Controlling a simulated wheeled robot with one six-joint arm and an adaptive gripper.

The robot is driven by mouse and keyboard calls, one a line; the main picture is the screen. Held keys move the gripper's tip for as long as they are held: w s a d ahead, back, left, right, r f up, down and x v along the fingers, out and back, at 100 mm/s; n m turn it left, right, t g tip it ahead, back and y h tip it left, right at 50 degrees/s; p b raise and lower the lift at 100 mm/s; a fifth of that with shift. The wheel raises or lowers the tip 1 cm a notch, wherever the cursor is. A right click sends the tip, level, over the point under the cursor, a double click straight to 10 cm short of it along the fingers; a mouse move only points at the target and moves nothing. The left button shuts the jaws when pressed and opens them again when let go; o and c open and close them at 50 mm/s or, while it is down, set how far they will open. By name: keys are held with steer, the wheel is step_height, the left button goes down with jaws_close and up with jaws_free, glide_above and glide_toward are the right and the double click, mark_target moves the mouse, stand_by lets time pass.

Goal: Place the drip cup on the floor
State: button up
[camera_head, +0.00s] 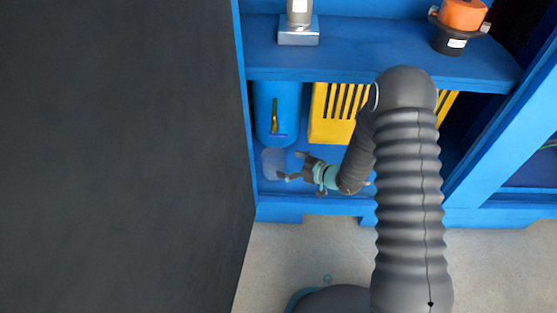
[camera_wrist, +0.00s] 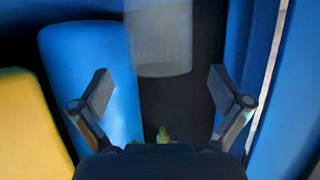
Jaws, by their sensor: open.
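The drip cup (camera_head: 272,163) is a pale translucent cup. It stands on the blue lower deck of the cabinet, below the blue tank (camera_head: 290,104). In the wrist view the drip cup (camera_wrist: 160,45) is at the top centre, cut off by the picture's edge. My gripper (camera_head: 282,166) is open, just right of the cup in the head view. In the wrist view my gripper (camera_wrist: 162,84) has its fingers spread wide, with the cup ahead between their lines; I see no contact. The grey floor (camera_head: 320,240) lies in front of the cabinet.
A large dark panel (camera_head: 120,150) fills the left side. A yellow slotted guard (camera_head: 328,128) stands right of the tank. A blue shelf (camera_head: 365,62) above carries a grey fitting (camera_head: 298,30) and an orange-and-black part (camera_head: 457,28). The floor patch in front is clear.

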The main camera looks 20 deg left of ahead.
steer(key=shift+v, duration=2.8)
steer(key=shift+w+r, duration=0.1)
steer(key=w+d+r+m+t+h, duration=0.1)
steer(key=w+d+r+t+h, duration=0.3)
steer(key=r, duration=0.3)
steer(key=d+r+m+t+h, duration=0.1)
steer(key=d+r+m+h, duration=0.5)
steer(key=d+r, duration=0.95)
steer(key=s+d+r+m+h, duration=0.2)
steer(key=s+d+r+h, duration=0.1)
steer(key=s+d+r, duration=0.3)
steer(key=s+r+m+g, duration=0.2)
steer(key=s, duration=1)
steer(key=s+r+m+g, duration=0.2)
steer(key=s+m, duration=0.1)
steer(key=s, duration=0.9)
steer(key=shift+s+d, duration=0.2)
steer(key=shift+s, duration=0.05)
